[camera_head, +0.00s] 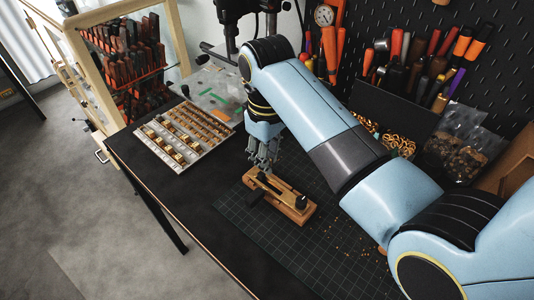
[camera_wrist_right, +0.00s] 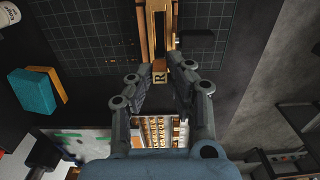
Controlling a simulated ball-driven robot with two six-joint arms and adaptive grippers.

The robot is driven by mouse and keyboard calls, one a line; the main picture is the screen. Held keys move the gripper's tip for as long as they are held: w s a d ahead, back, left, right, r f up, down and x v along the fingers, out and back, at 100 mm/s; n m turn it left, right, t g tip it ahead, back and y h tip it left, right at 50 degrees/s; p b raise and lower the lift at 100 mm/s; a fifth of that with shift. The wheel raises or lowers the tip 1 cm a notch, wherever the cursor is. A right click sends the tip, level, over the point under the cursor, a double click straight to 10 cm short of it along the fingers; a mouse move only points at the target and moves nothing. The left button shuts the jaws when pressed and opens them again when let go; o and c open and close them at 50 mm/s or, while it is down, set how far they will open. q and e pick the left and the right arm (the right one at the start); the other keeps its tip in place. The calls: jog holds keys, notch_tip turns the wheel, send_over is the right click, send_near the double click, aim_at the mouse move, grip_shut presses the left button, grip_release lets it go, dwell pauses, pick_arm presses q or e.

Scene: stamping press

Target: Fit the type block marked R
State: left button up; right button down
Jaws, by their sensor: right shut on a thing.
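My right gripper (camera_head: 263,163) is above the left end of a wooden and brass holder (camera_head: 292,211) that lies on the cutting mat. In the right wrist view the gripper (camera_wrist_right: 161,80) is shut on a small brass type block (camera_wrist_right: 159,77) marked R. The block is at the near end of the holder (camera_wrist_right: 147,30) in that view; whether it touches the holder I cannot tell. In the head view the block is hidden by the fingers. A tray of type blocks (camera_head: 152,156) lies to the left on the bench. My left gripper is out of view.
A gridded mat (camera_head: 325,255) covers the bench front, mostly bare. A teal block (camera_wrist_right: 33,92) shows in the wrist view.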

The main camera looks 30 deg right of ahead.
aim_at(267, 184)
dwell(0.4)
jog(key=shift+f, duration=0.1)
jog(key=shift+f+b, duration=0.35)
jog(key=shift+f, duration=1.4)
jog(key=shift+p, duration=0.5)
jog(key=shift+f+b, duration=0.75)
jog(key=shift+f, duration=0.55)
